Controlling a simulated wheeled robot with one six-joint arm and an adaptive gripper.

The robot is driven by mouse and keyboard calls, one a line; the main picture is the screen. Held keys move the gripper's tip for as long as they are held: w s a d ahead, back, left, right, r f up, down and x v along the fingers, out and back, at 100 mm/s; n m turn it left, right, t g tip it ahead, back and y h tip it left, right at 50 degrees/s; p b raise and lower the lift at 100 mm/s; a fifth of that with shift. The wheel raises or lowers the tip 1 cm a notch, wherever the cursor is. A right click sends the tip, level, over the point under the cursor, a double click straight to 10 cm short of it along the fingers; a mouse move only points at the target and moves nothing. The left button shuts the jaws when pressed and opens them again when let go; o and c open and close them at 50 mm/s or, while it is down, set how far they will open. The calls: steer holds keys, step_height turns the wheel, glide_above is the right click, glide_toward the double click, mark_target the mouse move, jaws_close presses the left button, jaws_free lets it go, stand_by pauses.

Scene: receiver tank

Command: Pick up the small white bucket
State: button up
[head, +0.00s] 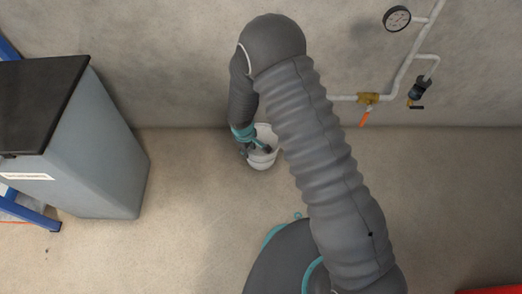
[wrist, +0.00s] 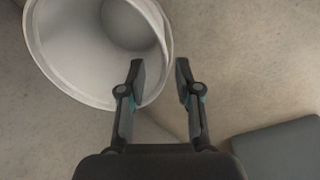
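The small white bucket (head: 262,160) stands on the floor close to the back wall in the head view, partly hidden by my arm. In the wrist view the bucket (wrist: 62,72) is at the upper left, with its open mouth and empty-looking inside showing. In the head view my gripper (head: 256,147) is at the bucket's top.
A grey tank (head: 95,150) with a black lid stands at the left beside a blue frame (head: 35,213). White pipes (head: 400,75) with a gauge (head: 397,18) and an orange-handled valve (head: 367,100) run along the back wall. The floor right of my arm is mostly clear.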

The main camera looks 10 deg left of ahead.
mark_target(257, 159)
step_height(257, 159, down, 4)
steer(key=shift+w+d+r, duration=0.1)
steer(key=shift+c, duration=0.2)
jaws_close()
steer(key=shift+r, duration=0.15)
